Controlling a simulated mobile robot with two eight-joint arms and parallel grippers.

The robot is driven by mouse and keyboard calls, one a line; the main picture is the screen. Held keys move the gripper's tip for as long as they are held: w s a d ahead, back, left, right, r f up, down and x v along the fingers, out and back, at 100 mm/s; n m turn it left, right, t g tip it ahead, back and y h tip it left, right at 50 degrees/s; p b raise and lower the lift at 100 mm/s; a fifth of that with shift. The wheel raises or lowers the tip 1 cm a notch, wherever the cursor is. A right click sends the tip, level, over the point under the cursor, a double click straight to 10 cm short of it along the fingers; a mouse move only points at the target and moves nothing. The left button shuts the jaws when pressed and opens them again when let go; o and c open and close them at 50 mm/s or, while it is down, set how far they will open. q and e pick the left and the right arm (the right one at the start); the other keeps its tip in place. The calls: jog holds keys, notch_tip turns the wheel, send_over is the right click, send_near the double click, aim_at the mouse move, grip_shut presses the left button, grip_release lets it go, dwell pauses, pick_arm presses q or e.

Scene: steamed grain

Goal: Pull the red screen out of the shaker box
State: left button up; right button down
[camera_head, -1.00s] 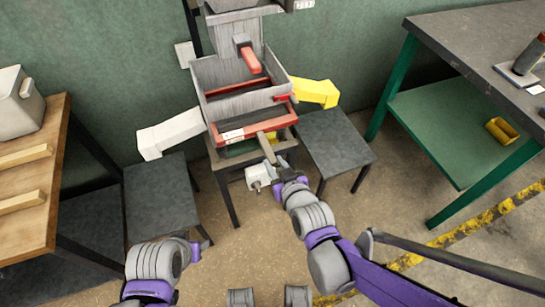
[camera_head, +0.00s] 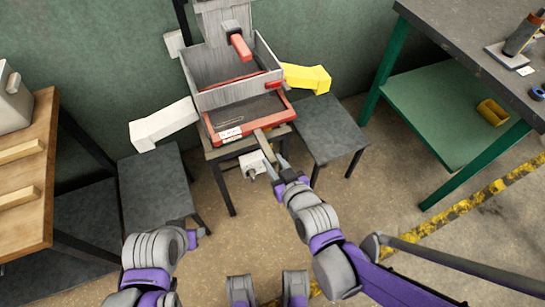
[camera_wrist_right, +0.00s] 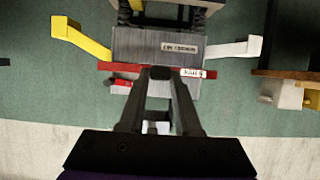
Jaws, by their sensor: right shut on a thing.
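The red screen (camera_head: 285,119) is a red-framed tray with dark mesh, partly drawn out of the front of the grey shaker box (camera_head: 236,95). Its mesh shows in front of the box; its rear part is hidden inside. A beige handle (camera_head: 263,142) sticks out from its front. My right gripper (camera_head: 274,165) is shut on this handle. In the right wrist view, the red front bar (camera_wrist_right: 120,67) crosses just beyond the fingers of the right gripper (camera_wrist_right: 158,85). My left gripper (camera_head: 202,232) is low at the left, away from the box; its jaws are unclear.
A white chute (camera_head: 163,125) leaves the box on the left and a yellow chute (camera_head: 306,78) on the right. Dark side stands (camera_head: 155,190) flank it. A wooden bench (camera_head: 25,180) is at left, a green-framed table (camera_head: 440,115) at right. Floor in front is clear.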

jog(key=s+d+p, duration=0.1)
jog(key=s+d, duration=0.1)
jog(key=s, duration=0.6)
jog(key=shift+d, duration=0.3)
dwell(0.5)
